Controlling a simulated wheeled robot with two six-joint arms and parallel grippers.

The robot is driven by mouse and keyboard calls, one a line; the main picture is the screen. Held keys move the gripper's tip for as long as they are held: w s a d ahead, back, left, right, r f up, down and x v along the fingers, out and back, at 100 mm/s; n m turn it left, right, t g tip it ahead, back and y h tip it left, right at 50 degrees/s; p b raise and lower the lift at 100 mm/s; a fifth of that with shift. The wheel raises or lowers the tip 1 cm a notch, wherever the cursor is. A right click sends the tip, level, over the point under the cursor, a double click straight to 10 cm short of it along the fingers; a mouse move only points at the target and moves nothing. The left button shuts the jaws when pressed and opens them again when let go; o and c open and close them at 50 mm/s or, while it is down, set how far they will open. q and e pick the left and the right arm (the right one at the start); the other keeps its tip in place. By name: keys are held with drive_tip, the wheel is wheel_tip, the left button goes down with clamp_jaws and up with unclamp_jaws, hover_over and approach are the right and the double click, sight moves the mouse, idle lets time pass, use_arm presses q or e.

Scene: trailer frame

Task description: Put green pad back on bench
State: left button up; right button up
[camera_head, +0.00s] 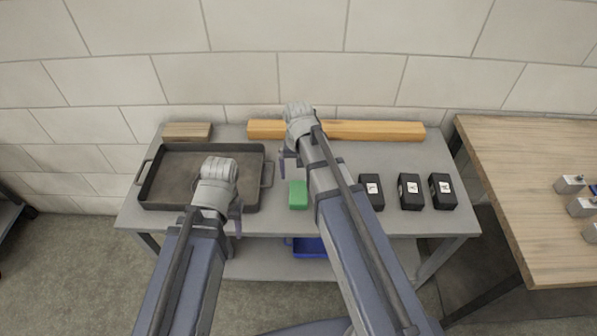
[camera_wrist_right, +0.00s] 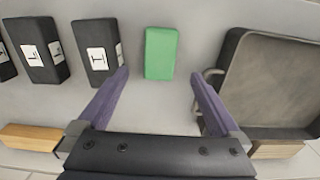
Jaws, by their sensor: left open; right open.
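The green pad (camera_head: 298,194) lies flat on the grey bench (camera_head: 270,222), near its front middle, right of the dark tray. In the right wrist view the green pad (camera_wrist_right: 160,53) lies just beyond my right gripper (camera_wrist_right: 159,78), whose two purple fingers are spread apart with nothing between them. In the head view my right gripper (camera_head: 284,158) is partly hidden by its arm, above the bench behind the pad. My left gripper (camera_head: 237,220) is open, near the tray's front right corner; its fingers are mostly hidden by the arm.
A dark tray (camera_head: 153,180) with side handles sits on the bench's left. Several black labelled boxes (camera_head: 411,191) stand at right. A long wooden beam (camera_head: 380,131) and wooden block (camera_head: 187,131) lie at the back. A blue bin (camera_head: 308,248) is on the lower shelf.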

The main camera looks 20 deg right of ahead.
drive_tip(key=s+a+r+n+h, duration=0.1)
drive_tip(key=s+a+n, duration=0.6)
drive_tip(key=s+a, duration=0.3)
drive_tip(key=s, duration=0.4)
drive_tip(key=shift+a+r, duration=0.2)
drive_tip(key=shift+r, duration=0.05)
